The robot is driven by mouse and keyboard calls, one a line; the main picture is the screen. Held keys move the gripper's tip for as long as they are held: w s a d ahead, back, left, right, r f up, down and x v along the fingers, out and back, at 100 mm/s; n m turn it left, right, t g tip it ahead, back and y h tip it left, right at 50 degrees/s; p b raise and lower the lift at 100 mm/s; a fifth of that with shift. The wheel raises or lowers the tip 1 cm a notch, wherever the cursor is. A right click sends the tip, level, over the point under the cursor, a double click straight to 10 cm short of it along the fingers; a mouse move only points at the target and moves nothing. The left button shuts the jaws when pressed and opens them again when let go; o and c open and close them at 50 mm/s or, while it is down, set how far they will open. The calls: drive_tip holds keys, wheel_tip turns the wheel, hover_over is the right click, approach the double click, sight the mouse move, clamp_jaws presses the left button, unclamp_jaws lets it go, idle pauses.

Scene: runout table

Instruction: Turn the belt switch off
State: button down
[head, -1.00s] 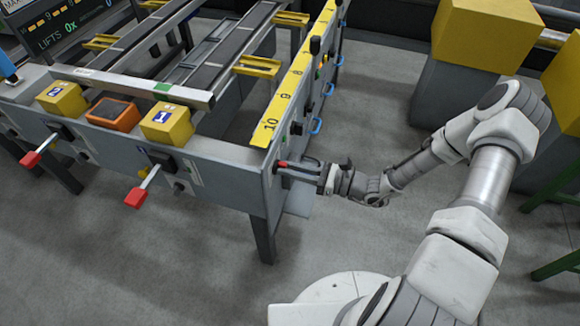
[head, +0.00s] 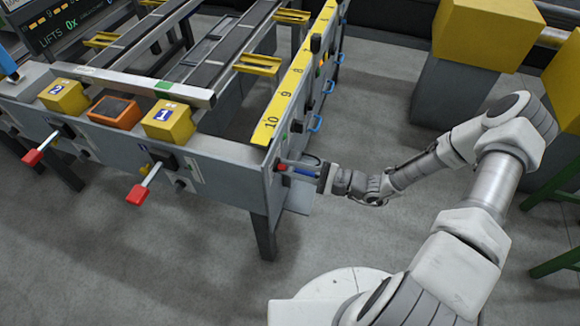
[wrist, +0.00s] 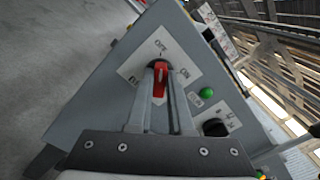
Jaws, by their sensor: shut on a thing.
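The belt switch, a red knob (wrist: 160,84), sits on a pale label plate (wrist: 183,55) on the table's grey end panel. The plate reads OFF at its top and ON at its right; a third mark at the left is hard to read. My gripper (wrist: 160,78) is shut on the red knob, one finger on each side. The knob's pale stripe points roughly up towards OFF; its exact setting is partly hidden by the fingers. In the head view the gripper (head: 297,170) reaches the table's near right corner, and the red knob (head: 281,167) shows at its tip.
A green button (wrist: 208,93) and a black knob (wrist: 215,127) are close to the right of the switch. Two red-ended levers (head: 137,193) stick out of the table's front. Yellow-topped grey blocks (head: 455,90) stand at the right. The floor between is clear.

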drive_tip(key=shift+f+n, duration=0.1)
drive_tip(key=shift+n, duration=0.3)
drive_tip(key=c, duration=0.8)
unclamp_jaws()
drive_tip(key=shift+d, duration=0.1)
drive_tip(key=p+v, duration=0.1)
drive_tip(key=v, duration=1.6)
drive_tip(key=shift+d, duration=0.15)
